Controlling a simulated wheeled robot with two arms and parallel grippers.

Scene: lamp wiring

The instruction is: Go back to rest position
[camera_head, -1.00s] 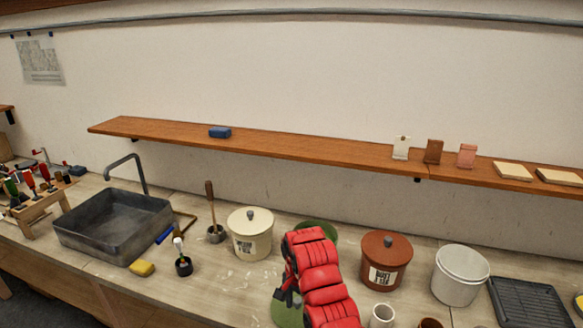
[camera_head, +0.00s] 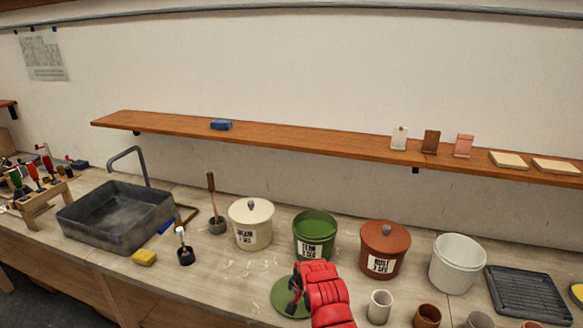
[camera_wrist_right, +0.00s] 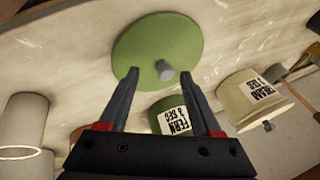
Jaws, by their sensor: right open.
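My right gripper (camera_head: 292,281) is at the lower middle of the head view, over the counter. In the right wrist view its two fingers (camera_wrist_right: 161,78) are spread apart with nothing held between them. A round green lid (camera_head: 283,298) lies on the counter under the gripper, partly hidden by it. In the wrist view the lid (camera_wrist_right: 150,45) shows its grey knob beyond the fingertips. The green FERN pot (camera_head: 315,237) stands uncovered behind my right arm. My left gripper is not in view.
The lidded cream pot (camera_head: 251,226) and lidded rust pot (camera_head: 385,250) flank the green pot. A white bucket (camera_head: 457,263) and a black rack (camera_head: 527,296) stand right, with small cups in front. A sink (camera_head: 118,217) is left. A wooden shelf (camera_head: 270,138) runs above.

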